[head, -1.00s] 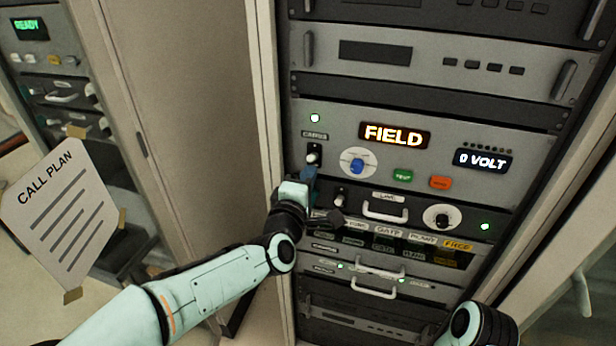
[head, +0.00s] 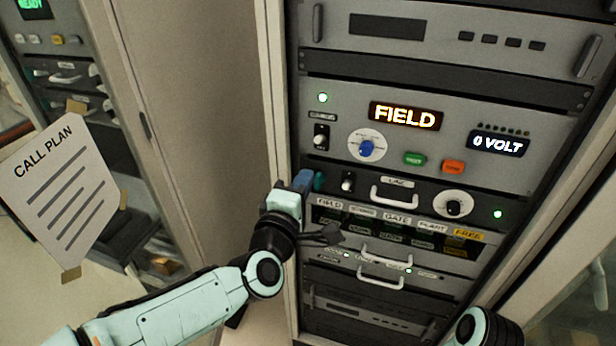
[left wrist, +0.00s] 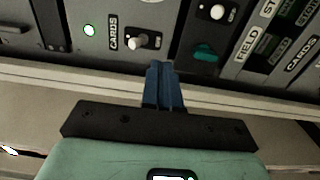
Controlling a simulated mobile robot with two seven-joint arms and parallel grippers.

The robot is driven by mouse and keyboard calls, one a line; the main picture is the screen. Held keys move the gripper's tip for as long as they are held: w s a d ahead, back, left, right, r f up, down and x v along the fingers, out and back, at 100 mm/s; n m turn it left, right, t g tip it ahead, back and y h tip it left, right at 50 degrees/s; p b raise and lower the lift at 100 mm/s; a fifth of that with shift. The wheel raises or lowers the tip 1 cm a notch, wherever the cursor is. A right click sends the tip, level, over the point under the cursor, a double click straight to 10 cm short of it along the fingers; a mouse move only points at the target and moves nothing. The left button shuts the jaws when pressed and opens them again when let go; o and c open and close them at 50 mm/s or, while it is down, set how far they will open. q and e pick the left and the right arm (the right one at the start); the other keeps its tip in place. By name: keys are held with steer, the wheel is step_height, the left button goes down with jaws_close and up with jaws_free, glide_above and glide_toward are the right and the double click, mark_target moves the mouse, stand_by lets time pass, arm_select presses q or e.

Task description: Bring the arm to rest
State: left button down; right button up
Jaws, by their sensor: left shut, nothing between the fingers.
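My left gripper (head: 303,182) is in front of the rack's left edge, below the CARDS toggle switch (head: 321,137). Its blue fingers are shut with nothing between them. In the left wrist view the shut fingers (left wrist: 160,75) point at the rack frame, apart from the CARDS switch (left wrist: 142,42) above them. A teal knob (left wrist: 205,52) is to their right. My left arm comes in from the lower left. Part of my right arm shows at the lower right, but its gripper is outside the view.
The paging panel has a lit FIELD display (head: 405,116), a 0 VOLT display (head: 498,144), a blue knob (head: 367,149), and green (head: 414,159) and orange (head: 453,167) buttons. Handles (head: 393,200) stick out below. A CALL PLAN sheet (head: 62,195) is at the left.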

arm_select(q)
steer(key=shift+s+a, duration=0.15)
steer(key=shift+s, duration=0.3)
steer(key=shift+w+f, duration=0.1)
step_height(320, 180, down, 23)
steer(key=w+a+m+g+y, duration=0.2)
steer(key=a+m+g, duration=0.1)
steer(key=m+g, duration=0.15)
steer(key=s+a+f+m+g+y, duration=0.1)
steer(key=s+a+f+g, duration=0.15)
steer(key=f, duration=0.65)
steer(key=s+a+f+m+g, duration=0.15)
steer(key=s+f, duration=0.25)
steer(key=f, duration=0.5)
steer(key=s+a+f+m+g, duration=0.1)
steer(key=s+a+f+g, duration=0.1)
steer(key=s+f+g, duration=0.3)
steer(key=s+a+f+m+g+h, duration=0.1)
steer(key=s+f+g, duration=0.3)
steer(key=s+f, duration=1)
steer(key=s+m, duration=0.1)
steer(key=s, duration=0.9)
steer(key=shift+a+g+p, duration=0.3)
steer(key=shift+a+g, duration=0.05)
steer(key=shift+a, duration=0.05)
